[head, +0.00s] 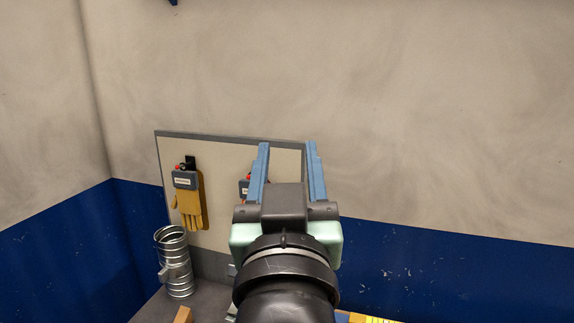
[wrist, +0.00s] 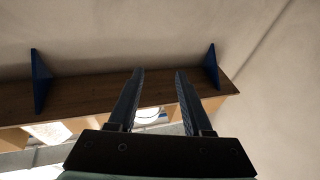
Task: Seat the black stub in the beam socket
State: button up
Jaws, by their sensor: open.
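My gripper (head: 288,160) is raised in front of the pale board in the head view, with its two blue fingers pointing up. The fingers are apart and nothing is between them. In the wrist view my gripper (wrist: 158,75) points up toward the underside of a wooden shelf, with its open fingers overlapping the shelf in the picture. I see neither the black stub nor the beam socket in either view. My arm and gripper hide part of the board and the bench.
A yellow glove (head: 190,205) hangs on the pale board (head: 222,170). A spiral metal duct (head: 174,262) stands on the grey bench (head: 210,296) at left. The wooden shelf (wrist: 80,105) has blue brackets (wrist: 40,80). The wall area right of my gripper is clear.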

jog(key=s+r+t, duration=0.6)
jog(key=s+r, duration=0.4)
jog(key=r, duration=0.3)
jog(key=shift+s+r, duration=0.25)
jog(key=shift+r, duration=0.05)
